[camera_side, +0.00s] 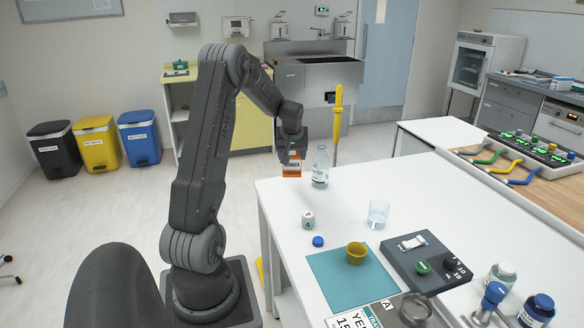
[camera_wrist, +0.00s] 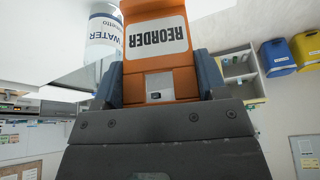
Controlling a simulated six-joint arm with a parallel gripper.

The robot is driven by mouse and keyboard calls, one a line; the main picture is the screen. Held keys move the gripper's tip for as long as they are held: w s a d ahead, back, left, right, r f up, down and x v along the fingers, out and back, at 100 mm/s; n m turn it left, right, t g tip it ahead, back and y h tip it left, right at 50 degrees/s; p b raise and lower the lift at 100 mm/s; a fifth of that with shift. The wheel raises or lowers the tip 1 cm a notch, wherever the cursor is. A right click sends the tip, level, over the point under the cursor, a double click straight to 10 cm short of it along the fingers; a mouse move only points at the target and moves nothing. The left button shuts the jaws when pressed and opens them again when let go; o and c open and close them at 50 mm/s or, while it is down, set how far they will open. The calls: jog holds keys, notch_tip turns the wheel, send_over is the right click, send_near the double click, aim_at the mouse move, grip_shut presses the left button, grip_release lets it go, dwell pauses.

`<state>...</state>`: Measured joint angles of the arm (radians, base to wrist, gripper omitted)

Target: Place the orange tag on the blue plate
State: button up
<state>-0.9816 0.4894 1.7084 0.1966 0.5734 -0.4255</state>
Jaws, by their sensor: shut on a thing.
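My gripper (camera_side: 290,158) is shut on the orange tag (camera_side: 291,170), above the table's far left corner. In the wrist view, the tag (camera_wrist: 158,60) stands between the two fingers (camera_wrist: 160,88), with a white "REORDER" label upside down in the picture. A flat teal-blue square (camera_side: 322,268) lies on the table nearer the side camera, and a yellow cup (camera_side: 356,253) stands on it. It is the only thing like a blue plate that I see. The tag is well apart from it.
A water bottle (camera_side: 320,168) stands just right of the tag; it also shows in the wrist view (camera_wrist: 103,42). A white numbered cube (camera_side: 308,219), a blue cap (camera_side: 318,241) and a clear glass (camera_side: 378,213) stand between.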

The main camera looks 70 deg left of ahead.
jog(key=shift+r, duration=0.65)
